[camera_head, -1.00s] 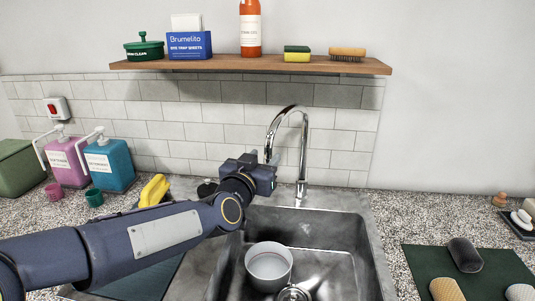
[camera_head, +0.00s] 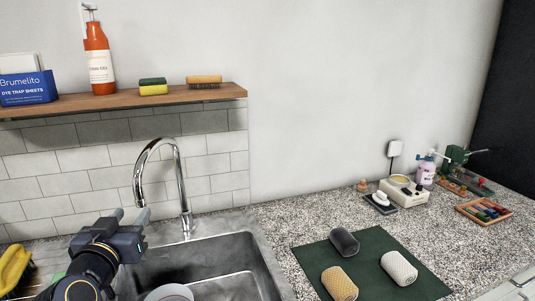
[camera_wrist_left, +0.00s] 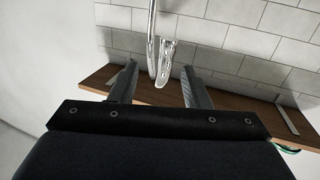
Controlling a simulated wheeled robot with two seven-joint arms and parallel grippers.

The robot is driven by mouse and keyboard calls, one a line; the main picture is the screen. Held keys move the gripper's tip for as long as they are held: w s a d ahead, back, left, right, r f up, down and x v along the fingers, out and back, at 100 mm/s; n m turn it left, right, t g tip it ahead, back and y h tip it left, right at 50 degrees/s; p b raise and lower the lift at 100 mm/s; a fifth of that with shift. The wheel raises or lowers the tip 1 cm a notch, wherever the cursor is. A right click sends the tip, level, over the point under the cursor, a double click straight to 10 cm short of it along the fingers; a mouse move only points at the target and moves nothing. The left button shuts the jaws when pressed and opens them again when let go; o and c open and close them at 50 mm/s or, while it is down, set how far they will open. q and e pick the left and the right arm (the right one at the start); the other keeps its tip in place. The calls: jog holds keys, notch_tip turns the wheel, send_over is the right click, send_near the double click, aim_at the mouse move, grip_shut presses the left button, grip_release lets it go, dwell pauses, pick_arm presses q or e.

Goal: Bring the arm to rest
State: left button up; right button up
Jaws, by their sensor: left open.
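My left gripper (camera_head: 132,216) is at the lower left of the head view, in front of the chrome faucet (camera_head: 180,180) and above the left part of the sink (camera_head: 262,262). In the left wrist view its two fingers (camera_wrist_left: 156,88) stand apart with nothing between them. The faucet (camera_wrist_left: 153,35) shows beyond the fingers there, with the wall tiles and the wooden shelf. My right arm and gripper are not in view.
A white bowl (camera_head: 170,293) is in the sink. Rolled towels (camera_head: 340,283) lie on a green mat (camera_head: 310,252) to the right. The wooden shelf (camera_head: 215,94) holds an orange bottle (camera_head: 98,60), a sponge and a brush. A crayon tray (camera_head: 484,211) lies at far right.

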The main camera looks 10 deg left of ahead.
pick_arm(q)
jog(key=s+d+f+g+h, duration=0.2)
jog(key=s+d+f+g, duration=0.2)
jog(key=s+f, duration=0.1)
jog(key=s+d+f+g+h, duration=0.2)
jog(key=s+d+f+g, duration=0.2)
jog(key=s+f, duration=0.2)
jog(key=s+d+f+g+h+p, duration=0.1)
jog(key=s+d+f+g+h, duration=0.1)
jog(key=s+d+f, duration=0.3)
jog(key=shift+s+f+m+g+h, duration=0.2)
jog(key=shift+s+g, duration=0.25)
jog(key=shift+s, duration=0.6)
jog(key=shift+s+f+m+g+h, duration=0.15)
jog(key=shift+s+g, duration=0.3)
jog(key=shift+s, duration=0.55)
